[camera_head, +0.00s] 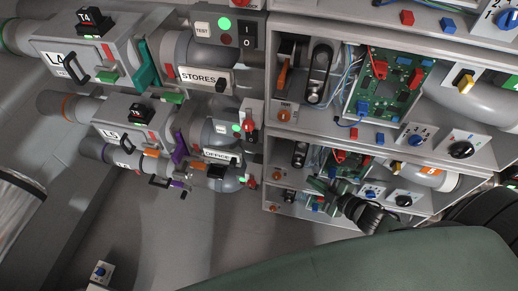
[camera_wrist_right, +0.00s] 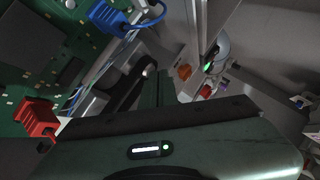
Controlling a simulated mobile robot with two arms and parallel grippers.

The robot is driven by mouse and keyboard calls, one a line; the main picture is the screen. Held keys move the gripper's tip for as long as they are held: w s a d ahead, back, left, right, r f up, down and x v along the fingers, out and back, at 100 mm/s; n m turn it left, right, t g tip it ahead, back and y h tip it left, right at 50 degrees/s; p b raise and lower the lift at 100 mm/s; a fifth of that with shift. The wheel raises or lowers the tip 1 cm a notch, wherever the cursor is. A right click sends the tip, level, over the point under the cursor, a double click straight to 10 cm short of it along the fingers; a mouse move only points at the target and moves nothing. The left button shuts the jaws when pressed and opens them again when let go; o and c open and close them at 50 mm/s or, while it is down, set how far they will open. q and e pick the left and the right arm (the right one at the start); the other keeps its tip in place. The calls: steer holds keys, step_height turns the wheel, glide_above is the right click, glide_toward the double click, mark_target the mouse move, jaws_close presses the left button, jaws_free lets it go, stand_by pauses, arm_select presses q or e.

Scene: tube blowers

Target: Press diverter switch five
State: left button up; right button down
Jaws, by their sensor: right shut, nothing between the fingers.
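No label that reads diverter switch five is legible, so I cannot tell which control it is. A rotary selector with a blue knob (camera_head: 415,140) and a black knob (camera_head: 461,150) sit on the middle shelf edge at right. A lower blue selector (camera_head: 371,193) is close to my right gripper. My right gripper (camera_head: 318,186) is shut and empty, in front of the lower bays of the shelf unit. Its green body (camera_wrist_right: 170,150) fills the bottom of the right wrist view, beside a green circuit board (camera_wrist_right: 40,60). My left gripper is not in view.
The grey shelf unit (camera_head: 345,120) has dividers and wires around the right gripper. A blue connector (camera_wrist_right: 108,17) and a red connector (camera_wrist_right: 38,118) stand out from the board. Tube units labelled STORES (camera_head: 203,78) and OFFICE (camera_head: 217,154) are at left. The floor below is mostly clear.

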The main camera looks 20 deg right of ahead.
mark_target(251, 136)
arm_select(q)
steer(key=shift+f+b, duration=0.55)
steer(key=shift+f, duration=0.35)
arm_select(e)
steer(key=a+r+n+y, duration=0.4)
steer(key=a+r, duration=0.1)
steer(key=r, duration=0.3)
steer(key=a+r+n+y, duration=0.3)
steer(key=a+r+n, duration=0.2)
steer(key=r, duration=0.4)
steer(key=shift+a+r+y, duration=0.15)
steer(key=shift+a+y, duration=0.25)
steer(key=shift+a, duration=0.05)
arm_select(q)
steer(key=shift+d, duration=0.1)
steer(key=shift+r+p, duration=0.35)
arm_select(e)
steer(key=w+a+f, duration=0.2)
steer(key=w+a, duration=0.2)
steer(key=w, duration=0.6)
steer(key=shift+a+f, duration=0.25)
steer(key=shift+a, duration=0.1)
steer(key=shift+w, duration=0.1)
